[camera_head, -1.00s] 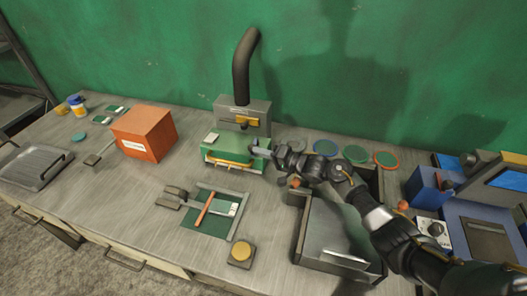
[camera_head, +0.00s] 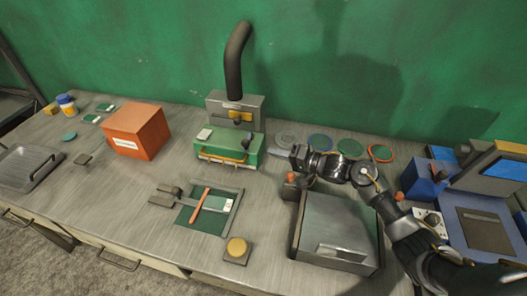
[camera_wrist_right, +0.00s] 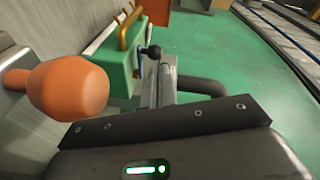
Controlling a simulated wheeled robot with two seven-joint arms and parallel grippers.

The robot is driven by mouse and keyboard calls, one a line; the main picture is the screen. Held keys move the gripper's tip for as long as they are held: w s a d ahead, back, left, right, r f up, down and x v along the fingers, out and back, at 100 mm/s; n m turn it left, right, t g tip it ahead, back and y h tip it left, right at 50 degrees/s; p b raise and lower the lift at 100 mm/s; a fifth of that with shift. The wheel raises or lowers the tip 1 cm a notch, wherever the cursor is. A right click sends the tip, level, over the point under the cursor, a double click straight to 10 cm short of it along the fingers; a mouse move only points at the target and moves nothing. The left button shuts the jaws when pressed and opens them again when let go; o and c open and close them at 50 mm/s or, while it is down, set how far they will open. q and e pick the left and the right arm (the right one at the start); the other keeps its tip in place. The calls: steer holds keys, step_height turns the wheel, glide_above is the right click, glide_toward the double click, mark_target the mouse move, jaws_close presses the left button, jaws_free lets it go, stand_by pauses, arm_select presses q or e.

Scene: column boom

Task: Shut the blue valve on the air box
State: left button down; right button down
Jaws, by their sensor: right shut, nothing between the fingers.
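The air box appears to be the green box (camera_head: 228,157) with a yellow front handle, below a grey housing (camera_head: 236,108) with a thick black pipe. A small dark, bluish part (camera_head: 246,143) sits on the right of its top; its exact position is too small to read. In the right wrist view, the green box (camera_wrist_right: 118,68) shows at the upper left with its yellow handle. My right gripper (camera_head: 297,157) is shut and empty, to the right of the green box and apart from it. My left gripper is not in view.
A grey bin (camera_head: 338,225) with an orange knob (camera_head: 292,177) lies below my right gripper. Several round coloured discs (camera_head: 320,142) line the wall side. An orange box (camera_head: 138,131) stands left. A green board (camera_head: 205,215) and yellow button (camera_head: 237,247) lie in front.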

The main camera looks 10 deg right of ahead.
steer(key=v, duration=0.3)
steer(key=shift+w+r, duration=0.1)
stand_by(0.4)
